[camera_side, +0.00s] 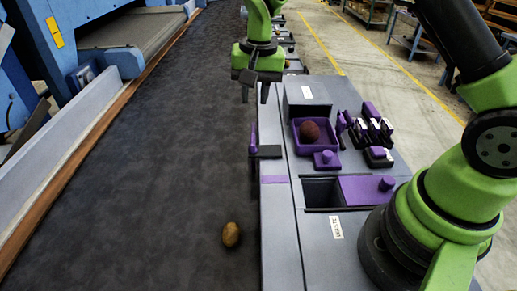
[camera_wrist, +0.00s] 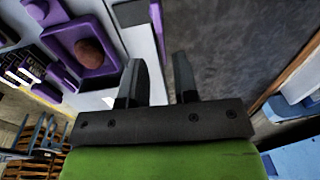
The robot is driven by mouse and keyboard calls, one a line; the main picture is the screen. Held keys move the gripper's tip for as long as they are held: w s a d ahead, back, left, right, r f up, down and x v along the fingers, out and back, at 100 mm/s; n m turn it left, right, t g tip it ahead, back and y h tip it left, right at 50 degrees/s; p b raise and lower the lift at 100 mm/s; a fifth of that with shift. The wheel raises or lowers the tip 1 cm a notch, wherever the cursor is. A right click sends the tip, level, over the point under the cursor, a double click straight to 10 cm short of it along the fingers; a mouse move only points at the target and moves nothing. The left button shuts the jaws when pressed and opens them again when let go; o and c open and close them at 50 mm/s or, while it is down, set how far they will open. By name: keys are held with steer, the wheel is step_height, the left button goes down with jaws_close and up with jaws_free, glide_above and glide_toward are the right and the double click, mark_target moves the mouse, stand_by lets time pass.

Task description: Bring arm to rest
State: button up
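My gripper (camera_side: 256,92) hangs above the boundary between the dark belt and the grey work surface, at the top middle of the side view. Its green arm comes in from above. In the wrist view my gripper (camera_wrist: 158,78) shows two dark fingers standing apart with nothing between them. A reddish-brown potato (camera_side: 310,131) sits in a purple tray (camera_side: 298,145) on the work surface, right of my gripper. The same potato shows in the wrist view (camera_wrist: 90,52). A yellow-brown potato (camera_side: 231,234) lies on the dark belt (camera_side: 150,170), well away from my gripper.
The grey work surface (camera_side: 280,225) carries a dark rectangular opening (camera_side: 321,192) beside a purple lid (camera_side: 362,190), and black-and-purple parts (camera_side: 375,132). A purple-and-black piece (camera_side: 264,151) sticks out at the belt edge. A blue machine (camera_side: 75,45) stands left. Much of the belt is clear.

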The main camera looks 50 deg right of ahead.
steer(key=s+a+r+n+t+y, duration=0.1)
steer(key=s+a+r+n+t, duration=0.15)
steer(key=s+r, duration=1.05)
steer(key=s+r+n+t, duration=0.2)
steer(key=s+r+t, duration=0.1)
steer(key=s, duration=0.7)
steer(key=shift+s+t+y, duration=0.3)
steer(key=shift+t+y, duration=0.05)
steer(key=shift+y, duration=0.05)
